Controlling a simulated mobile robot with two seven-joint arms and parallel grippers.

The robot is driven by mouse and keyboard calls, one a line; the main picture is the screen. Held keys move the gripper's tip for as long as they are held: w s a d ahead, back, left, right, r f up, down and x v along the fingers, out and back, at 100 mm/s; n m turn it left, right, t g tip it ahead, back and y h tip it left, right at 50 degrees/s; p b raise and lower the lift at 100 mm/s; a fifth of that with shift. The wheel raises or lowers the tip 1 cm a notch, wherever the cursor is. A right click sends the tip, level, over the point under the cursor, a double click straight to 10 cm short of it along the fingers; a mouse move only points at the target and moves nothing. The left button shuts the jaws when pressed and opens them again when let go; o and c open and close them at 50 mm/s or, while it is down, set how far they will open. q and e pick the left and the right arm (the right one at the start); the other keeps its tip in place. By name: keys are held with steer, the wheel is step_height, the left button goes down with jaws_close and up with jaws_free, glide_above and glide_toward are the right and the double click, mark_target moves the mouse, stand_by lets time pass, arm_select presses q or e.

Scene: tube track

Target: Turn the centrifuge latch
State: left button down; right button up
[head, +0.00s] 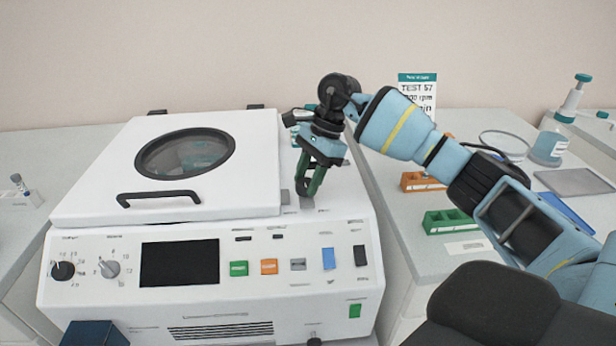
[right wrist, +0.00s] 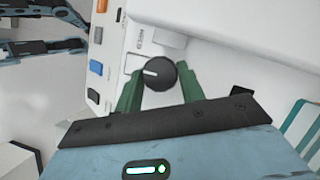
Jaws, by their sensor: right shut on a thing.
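The centrifuge (head: 310,231) is a white box with a closed lid (head: 90,190) that has a round window and a black handle. Its latch is a round dark knob with a white mark (right wrist: 159,73) in the right wrist view, on the top to the right of the lid. My right gripper (head: 307,196) reaches down onto it from above. In the right wrist view its green fingers (right wrist: 160,90) stand on both sides of the knob and are shut on it. In the head view the fingers mostly hide the knob. My left gripper does not show in the head view.
The front panel has a dark screen (head: 180,263), two dials and several coloured buttons. To the right, a bench holds an orange rack (head: 423,182), a green rack (head: 450,222), a pump bottle (head: 549,145) and a printed sign (head: 417,92).

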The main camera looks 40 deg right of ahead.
steer(key=o, duration=1)
steer(key=shift+v, duration=3.95)
steer(key=shift+f, duration=0.1)
